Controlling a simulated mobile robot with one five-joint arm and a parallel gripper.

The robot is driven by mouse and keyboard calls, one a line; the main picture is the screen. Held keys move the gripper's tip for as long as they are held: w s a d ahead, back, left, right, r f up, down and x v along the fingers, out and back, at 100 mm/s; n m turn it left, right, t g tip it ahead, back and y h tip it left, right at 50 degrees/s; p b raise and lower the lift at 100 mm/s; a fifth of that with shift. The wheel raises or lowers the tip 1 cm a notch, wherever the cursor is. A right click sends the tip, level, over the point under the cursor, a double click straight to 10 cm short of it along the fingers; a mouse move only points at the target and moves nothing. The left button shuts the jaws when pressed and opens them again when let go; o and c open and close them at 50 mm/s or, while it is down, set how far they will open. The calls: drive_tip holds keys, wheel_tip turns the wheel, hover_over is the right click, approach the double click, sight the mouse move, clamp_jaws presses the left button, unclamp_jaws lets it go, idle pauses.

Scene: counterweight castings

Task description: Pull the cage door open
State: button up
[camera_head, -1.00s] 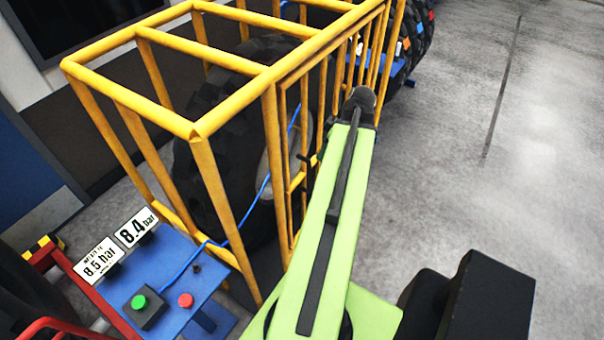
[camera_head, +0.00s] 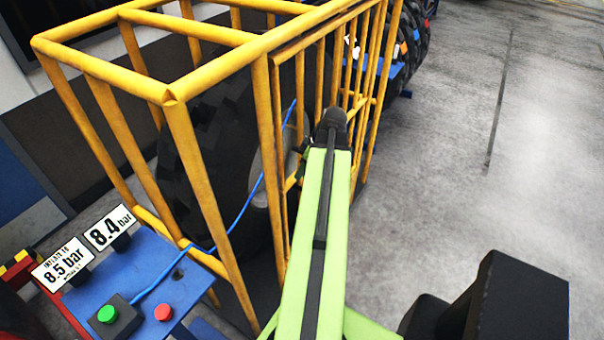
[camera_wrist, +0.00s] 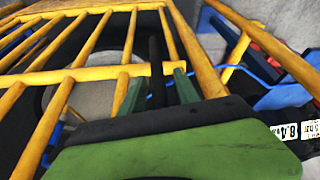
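The yellow cage door (camera_head: 300,90) is a barred panel on the cage's right side in the head view. It looks in line with the cage frame (camera_head: 190,150). In the wrist view its yellow bars (camera_wrist: 100,72) fill the upper part. A dark upright bar, seemingly the door handle (camera_wrist: 156,65), stands between the two green fingers of my gripper (camera_wrist: 158,82). The fingers are apart, with a narrow gap visible beside the bar. Contact cannot be told. In the head view my arm hides the gripper and most of the handle.
A large black tyre (camera_head: 215,150) stands inside the cage. A blue table with a green button (camera_head: 107,314), a red button (camera_head: 163,312) and pressure signs (camera_head: 63,264) is at lower left. A blue hose (camera_head: 245,205) runs into the cage.

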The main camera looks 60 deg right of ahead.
clamp_jaws()
idle(1.4)
